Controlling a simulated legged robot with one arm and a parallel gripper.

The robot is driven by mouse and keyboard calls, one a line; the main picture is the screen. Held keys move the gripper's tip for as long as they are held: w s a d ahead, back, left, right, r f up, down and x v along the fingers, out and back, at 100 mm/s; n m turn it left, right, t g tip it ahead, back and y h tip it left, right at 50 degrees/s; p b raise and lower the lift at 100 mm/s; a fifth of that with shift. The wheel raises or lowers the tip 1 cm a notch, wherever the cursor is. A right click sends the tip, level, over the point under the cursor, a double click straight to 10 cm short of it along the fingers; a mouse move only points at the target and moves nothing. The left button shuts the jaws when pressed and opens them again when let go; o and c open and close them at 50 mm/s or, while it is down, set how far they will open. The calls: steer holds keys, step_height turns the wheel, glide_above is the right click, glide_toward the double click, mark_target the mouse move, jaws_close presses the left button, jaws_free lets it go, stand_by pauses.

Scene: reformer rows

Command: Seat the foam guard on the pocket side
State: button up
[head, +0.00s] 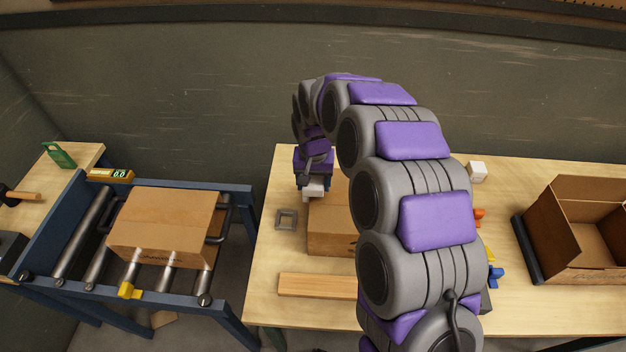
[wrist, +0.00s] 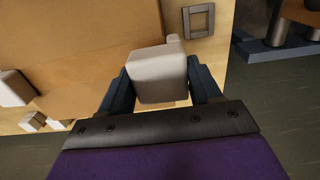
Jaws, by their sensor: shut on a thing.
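My gripper (head: 313,183) is over the table, at the left end of a cardboard box (head: 330,232) that my arm partly hides. In the wrist view, its two dark fingers (wrist: 161,82) are shut on a whitish foam guard (wrist: 158,68). The guard also shows below my gripper in the head view (head: 313,193). It is right beside the box's edge (wrist: 85,40); I cannot tell if they touch. A flat grey square frame (head: 286,219) lies on the table left of the box, and shows at the top of the wrist view (wrist: 198,20). No pocket is clearly visible.
Other white blocks (wrist: 14,88) are near the box in the wrist view. A wooden bar (head: 317,285) lies along the table front. An open carton (head: 575,235) stands at right. A roller conveyor (head: 85,265) with a closed box (head: 165,225) is at left, across a gap.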

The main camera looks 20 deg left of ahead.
mark_target(314, 181)
steer(key=shift+f, duration=1.7)
steer(key=o, duration=1.1)
step_height(314, 181, up, 17)
steer(key=p, duration=0.3)
steer(key=shift+r, duration=0.15)
steer(key=s+d+r, duration=0.3)
steer(key=s+d, duration=0.3)
steer(key=d, duration=0.4)
steer(key=s+d+r, duration=0.3)
steer(key=s+d, duration=0.3)
steer(key=d, duration=0.3)
steer(key=s+d+f+m+g, duration=0.1)
steer(key=s+d, duration=0.5)
steer(key=s, duration=0.4)
steer(key=s+d+f+m, duration=0.1)
steer(key=s+d, duration=0.4)
steer(key=s, duration=0.6)
steer(key=shift+s+d+f+m+g, duration=0.15)
steer(key=shift+d+f+m+g, duration=0.2)
steer(key=shift+f, duration=0.45)
